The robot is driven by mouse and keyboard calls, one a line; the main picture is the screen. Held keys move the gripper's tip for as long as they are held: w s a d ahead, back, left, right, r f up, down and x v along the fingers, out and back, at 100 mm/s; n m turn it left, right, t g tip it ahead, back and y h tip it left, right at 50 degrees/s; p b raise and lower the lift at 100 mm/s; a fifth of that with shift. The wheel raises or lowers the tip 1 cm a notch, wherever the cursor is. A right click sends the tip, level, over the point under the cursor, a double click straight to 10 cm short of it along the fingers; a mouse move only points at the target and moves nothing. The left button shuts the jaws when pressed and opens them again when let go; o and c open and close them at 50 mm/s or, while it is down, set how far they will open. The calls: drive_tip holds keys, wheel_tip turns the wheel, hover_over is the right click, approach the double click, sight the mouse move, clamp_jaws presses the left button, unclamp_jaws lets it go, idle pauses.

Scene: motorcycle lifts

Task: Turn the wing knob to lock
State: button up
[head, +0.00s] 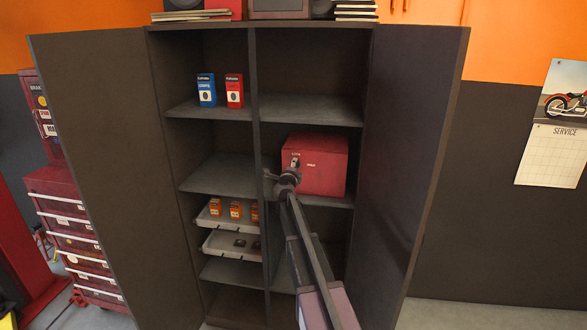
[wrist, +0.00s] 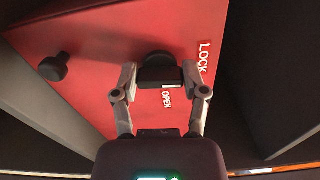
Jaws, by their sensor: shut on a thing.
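The black wing knob (wrist: 160,72) is on the front of a red box (wrist: 85,50), with a white LOCK label on one side and an OPEN label on the other. My gripper (wrist: 158,76) has its two fingers closed against the knob's wing from both sides. The wing lies across the wrist picture, with a white mark close by the OPEN label. In the head view the red box (head: 323,165) sits on a cabinet shelf, and my gripper (head: 285,178) is at its front left, hiding the knob there.
A second black round knob (wrist: 54,67) sticks out at the left in the wrist view. The cabinet divider (head: 257,130) stands close left of my gripper. The open right door (head: 415,140) flanks my arm. Blue and red boxes (head: 207,90) stand on the upper left shelf.

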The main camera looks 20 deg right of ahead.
drive_tip(key=shift+w+n, duration=0.15)
drive_tip(key=shift+n, duration=0.35)
drive_tip(key=o, duration=1.2)
drive_tip(key=shift+c, duration=0.2)
drive_tip(key=shift+s, duration=0.2)
drive_tip(key=v, duration=1.1)
drive_tip(key=shift+s+a, duration=0.25)
drive_tip(key=shift+a, duration=0.1)
